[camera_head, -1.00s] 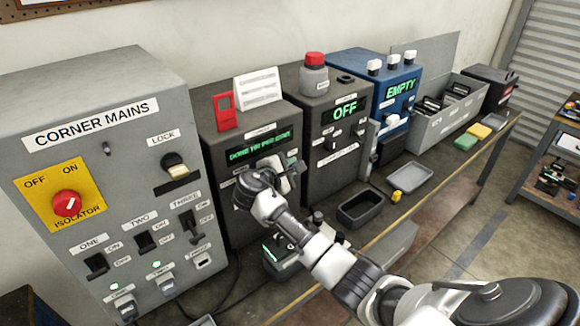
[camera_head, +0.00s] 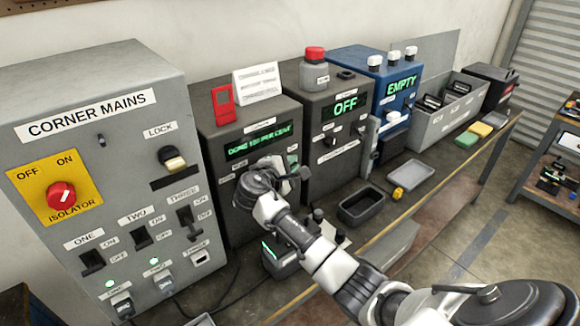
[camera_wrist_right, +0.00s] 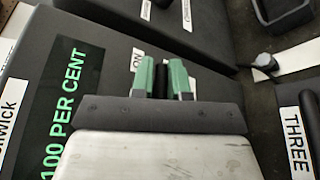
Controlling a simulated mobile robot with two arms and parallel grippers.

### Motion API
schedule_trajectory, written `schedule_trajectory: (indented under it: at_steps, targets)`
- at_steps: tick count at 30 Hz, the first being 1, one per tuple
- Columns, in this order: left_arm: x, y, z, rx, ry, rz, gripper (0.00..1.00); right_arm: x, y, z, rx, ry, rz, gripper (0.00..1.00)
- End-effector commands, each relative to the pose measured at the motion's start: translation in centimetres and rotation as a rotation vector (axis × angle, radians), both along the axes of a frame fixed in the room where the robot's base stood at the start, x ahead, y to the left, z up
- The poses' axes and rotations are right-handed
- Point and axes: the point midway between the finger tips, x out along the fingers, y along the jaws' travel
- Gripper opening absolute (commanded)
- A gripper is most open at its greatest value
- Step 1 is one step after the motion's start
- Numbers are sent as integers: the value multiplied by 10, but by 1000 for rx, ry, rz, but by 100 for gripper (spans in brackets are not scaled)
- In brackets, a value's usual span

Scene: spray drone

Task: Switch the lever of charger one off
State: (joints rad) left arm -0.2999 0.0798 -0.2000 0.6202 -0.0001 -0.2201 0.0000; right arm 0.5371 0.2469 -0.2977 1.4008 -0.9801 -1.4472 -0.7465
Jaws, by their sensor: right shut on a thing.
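Charger one is likely the dark grey box (camera_head: 228,110) right of the mains cabinet in the head view. Its green display (camera_head: 250,147) reads DONE 100 PER CENT; the wrist view shows the display (camera_wrist_right: 62,110) too. My right gripper (camera_head: 292,163) is at the front of this box, with the arm covering much of its lower face. In the wrist view the green-padded fingers (camera_wrist_right: 161,78) are shut around a dark lever, mostly hidden between them. An ON label (camera_wrist_right: 137,60) is beside the fingers. My left gripper is out of view.
The CORNER MAINS cabinet (camera_head: 98,95) is at the left. A second dark box reading OFF (camera_head: 346,104) and a blue box reading EMPTY (camera_head: 402,87) stand to the right. A black tray (camera_head: 361,207) and a grey tray (camera_head: 410,176) lie along the bench front.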

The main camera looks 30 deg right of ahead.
Motion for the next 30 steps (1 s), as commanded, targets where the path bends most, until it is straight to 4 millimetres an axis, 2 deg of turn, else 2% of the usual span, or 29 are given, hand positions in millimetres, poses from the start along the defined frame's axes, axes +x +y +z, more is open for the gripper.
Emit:
schedule_trajectory:
  at_steps: [1, 3, 18, 24, 30]
  targets:
    - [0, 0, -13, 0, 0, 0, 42, -2, 1, -14, 7, -24, 1, 0]
    - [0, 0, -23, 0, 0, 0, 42, -3, 1, -19, 12, -84, 0, 0]
    - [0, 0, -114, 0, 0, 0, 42, -1, 1, -42, 47, -510, -1, 0]
    - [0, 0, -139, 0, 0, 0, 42, 0, 1, -44, 56, -619, -2, 0]
    - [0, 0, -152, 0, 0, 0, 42, 2, 1, -43, 59, -680, -2, 0]
